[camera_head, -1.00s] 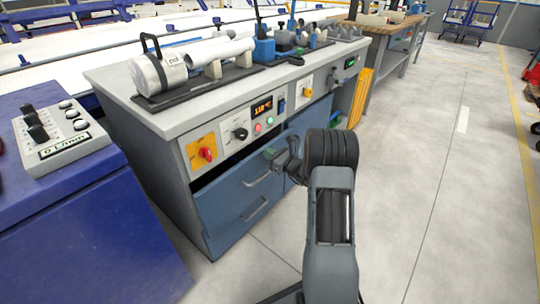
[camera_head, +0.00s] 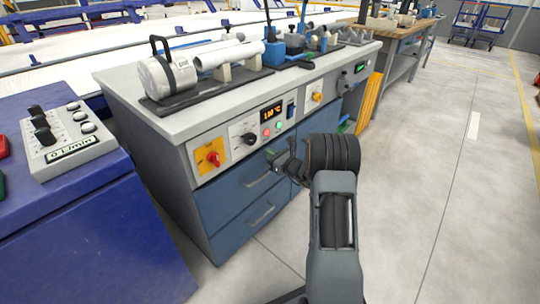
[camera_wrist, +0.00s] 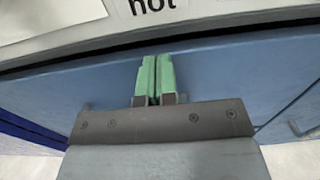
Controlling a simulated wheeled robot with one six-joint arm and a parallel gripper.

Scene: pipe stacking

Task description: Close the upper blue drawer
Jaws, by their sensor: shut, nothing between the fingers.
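The upper blue drawer (camera_head: 222,193) is in the white-topped cabinet, just under its control panel. In the head view its front looks about flush with the cabinet, with no wide gap above it. My gripper (camera_head: 272,155) is at the drawer's upper right part, above its handle (camera_head: 259,179). In the wrist view, the green fingers (camera_wrist: 156,76) are shut together and empty, pointing at the blue drawer front (camera_wrist: 220,68). A dark line shows along the front's top edge. The fingertips seem at or very near the front; exact contact cannot be told.
The lower blue drawer (camera_head: 235,229) looks shut. The control panel (camera_head: 245,139) has knobs and a display just above the gripper. A dark blue cabinet (camera_head: 95,225) with a switch box (camera_head: 58,140) stands at the left. The floor (camera_head: 440,190) at the right is clear.

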